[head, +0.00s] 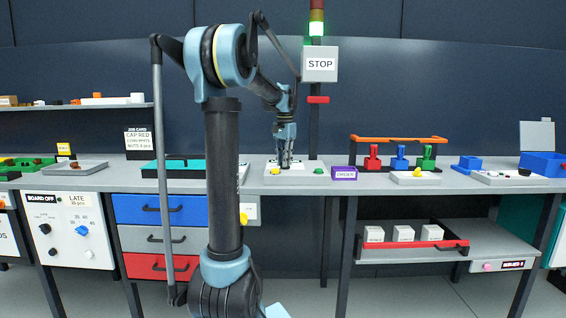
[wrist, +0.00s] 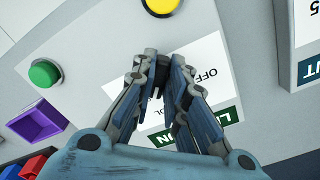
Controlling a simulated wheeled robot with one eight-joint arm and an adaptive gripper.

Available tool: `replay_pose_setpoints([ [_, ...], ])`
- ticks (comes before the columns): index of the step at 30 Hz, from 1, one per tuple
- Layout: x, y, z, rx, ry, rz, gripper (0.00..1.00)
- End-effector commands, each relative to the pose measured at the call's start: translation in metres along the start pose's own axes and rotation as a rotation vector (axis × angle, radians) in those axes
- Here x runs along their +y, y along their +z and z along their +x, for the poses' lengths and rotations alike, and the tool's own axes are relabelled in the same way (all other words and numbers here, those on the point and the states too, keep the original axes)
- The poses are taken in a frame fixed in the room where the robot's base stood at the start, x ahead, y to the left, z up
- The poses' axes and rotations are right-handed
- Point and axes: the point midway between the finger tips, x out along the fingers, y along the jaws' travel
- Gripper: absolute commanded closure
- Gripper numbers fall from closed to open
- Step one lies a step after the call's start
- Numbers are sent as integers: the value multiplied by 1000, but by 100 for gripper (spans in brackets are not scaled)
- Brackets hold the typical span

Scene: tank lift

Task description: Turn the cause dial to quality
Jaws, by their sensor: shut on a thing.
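My gripper (head: 287,162) points down at a pale control box (head: 312,181) on the middle of the bench. In the wrist view its fingers (wrist: 165,66) are close together over a white label card (wrist: 204,60). On the card I can read "OFF", an ending "OL" and part of a green band (wrist: 222,117); other words, including any "quality" mark, are covered or unreadable.
A yellow button (wrist: 160,4) and a green button (wrist: 44,73) flank the card. A purple bin (head: 344,174) stands right of the box, a teal tray (head: 178,162) left. A post with a "STOP" sign (head: 320,64) rises close behind my gripper.

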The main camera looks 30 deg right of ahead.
Motion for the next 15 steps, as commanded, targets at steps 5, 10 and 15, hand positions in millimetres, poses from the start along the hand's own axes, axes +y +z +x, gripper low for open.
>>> replay_pose_setpoints([
  [5, -5, 2, 0, -4, -5, 136, 100],
  [10, -6, 2, 0, -5, -6, 239, 100],
  [15, -7, 2, 0, -5, -6, 308, 100],
])
